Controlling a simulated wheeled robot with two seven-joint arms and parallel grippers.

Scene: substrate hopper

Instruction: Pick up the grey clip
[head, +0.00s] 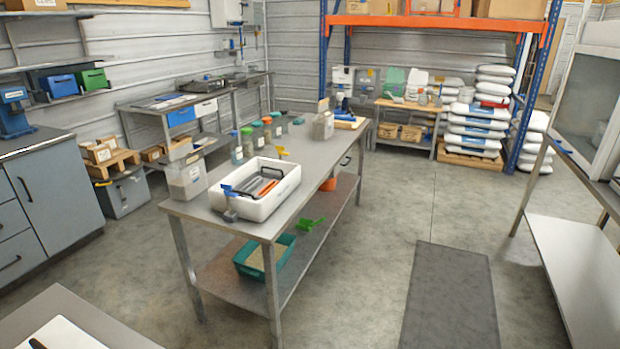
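I cannot clearly make out the grey clip. A small grey piece (230,215) with a blue part above it is at the near left corner of the white bin (272,203) on the steel table. It is too small to tell whether it is the clip. The bin holds several dark, grey and orange items, partly hidden by its walls. Neither of my grippers is in view.
The steel table (310,160) also carries clear containers, several lidded jars (248,141) and a far tub (323,124). A green tray (264,258) is on its lower shelf. Open floor and a dark mat (447,300) lie to the right; a bench corner (95,318) is near left.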

